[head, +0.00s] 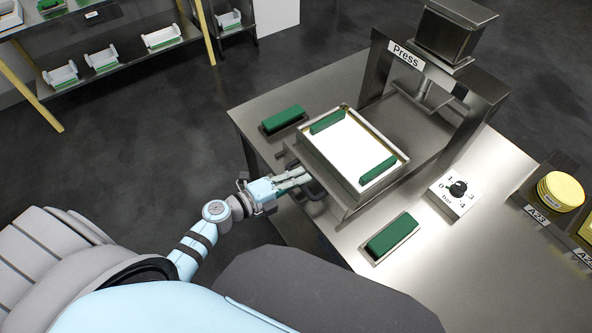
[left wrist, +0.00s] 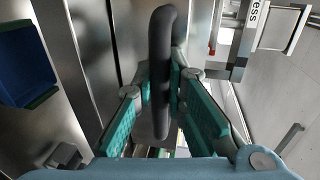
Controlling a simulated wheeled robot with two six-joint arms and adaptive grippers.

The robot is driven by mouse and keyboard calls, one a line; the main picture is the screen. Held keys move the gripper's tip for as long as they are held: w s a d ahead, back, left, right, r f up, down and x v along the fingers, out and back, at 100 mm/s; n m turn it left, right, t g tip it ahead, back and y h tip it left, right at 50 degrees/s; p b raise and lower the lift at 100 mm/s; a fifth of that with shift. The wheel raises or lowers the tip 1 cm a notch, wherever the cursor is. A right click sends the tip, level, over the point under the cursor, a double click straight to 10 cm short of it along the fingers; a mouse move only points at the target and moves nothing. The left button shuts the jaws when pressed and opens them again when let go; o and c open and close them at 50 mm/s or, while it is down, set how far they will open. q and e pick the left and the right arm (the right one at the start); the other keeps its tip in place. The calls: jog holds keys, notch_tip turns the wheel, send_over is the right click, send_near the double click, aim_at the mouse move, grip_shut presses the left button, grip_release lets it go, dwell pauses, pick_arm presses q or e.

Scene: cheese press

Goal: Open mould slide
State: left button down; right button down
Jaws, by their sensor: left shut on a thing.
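The mould slide (head: 346,204) is a steel tray under the press bench's square mould (head: 377,195), with a dark handle on its near left side. My left gripper (head: 305,177) reaches that side in the head view. In the left wrist view, the dark bar handle (left wrist: 161,70) runs between the teal finger pads of my left gripper (left wrist: 163,85), which are shut on it. The mould has a white inside and two green grips (head: 327,122) on its rims. The press (head: 425,90) stands behind it, its plate beyond the mould. My right gripper is not in view.
A green block in a holder (head: 283,120) lies behind left of the mould, another (head: 392,235) in front right. A pressure dial (head: 457,189) sits on the steel table (head: 440,265). Yellow cheeses (head: 560,191) stand at the right edge. Shelves with white moulds (head: 162,38) are far left.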

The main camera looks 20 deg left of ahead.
pick_arm(q)
jog(key=shift+s, duration=0.15)
jog(key=c, duration=1.6)
grip_release()
jog(key=v, duration=1.2)
jog(key=shift+a, duration=0.1)
